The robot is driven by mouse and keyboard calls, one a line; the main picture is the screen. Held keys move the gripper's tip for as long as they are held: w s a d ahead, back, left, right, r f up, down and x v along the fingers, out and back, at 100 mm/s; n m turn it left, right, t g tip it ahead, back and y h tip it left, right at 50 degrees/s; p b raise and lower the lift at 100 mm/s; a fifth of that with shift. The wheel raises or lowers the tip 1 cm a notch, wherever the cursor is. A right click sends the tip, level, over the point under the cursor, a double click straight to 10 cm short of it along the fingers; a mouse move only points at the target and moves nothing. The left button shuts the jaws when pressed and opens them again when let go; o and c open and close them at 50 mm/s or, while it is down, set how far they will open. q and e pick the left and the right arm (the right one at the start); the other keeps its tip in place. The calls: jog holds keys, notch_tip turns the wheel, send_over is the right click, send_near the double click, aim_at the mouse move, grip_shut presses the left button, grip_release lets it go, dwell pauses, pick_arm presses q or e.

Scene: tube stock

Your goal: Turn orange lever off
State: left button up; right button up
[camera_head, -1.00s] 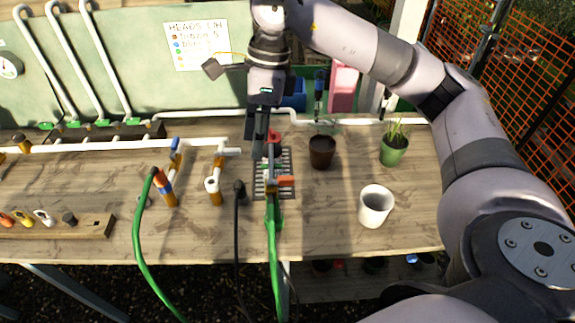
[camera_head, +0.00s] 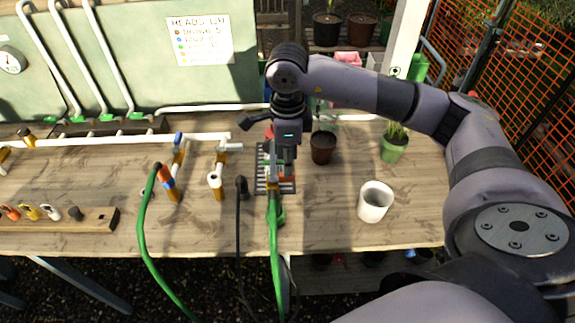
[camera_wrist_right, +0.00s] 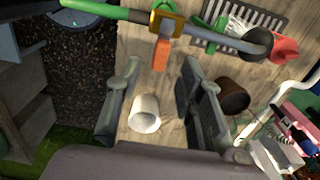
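The orange lever (camera_wrist_right: 161,55) sticks out from a brass valve fitting (camera_wrist_right: 172,24) at the end of a green hose (camera_wrist_right: 120,13) in the right wrist view. In the head view the lever (camera_head: 288,180) shows only in part below my right gripper (camera_head: 277,160), beside the drain grate. In the right wrist view my right gripper (camera_wrist_right: 160,68) is open, its fingers apart, and the lever appears in line with the gap between the fingertips. I cannot tell the remaining distance to it. My left gripper is not in view.
A white cup (camera_head: 375,202), a brown pot (camera_head: 322,147) and a potted green plant (camera_head: 394,143) stand right of the grate (camera_head: 261,180). A black hose (camera_head: 240,215) and another green hose (camera_head: 143,230) hang over the front edge. White pipes run along the back.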

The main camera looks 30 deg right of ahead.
aim_at(282, 178)
jog(key=shift+f+p, duration=0.45)
jog(key=shift+f, duration=1.75)
grip_shut()
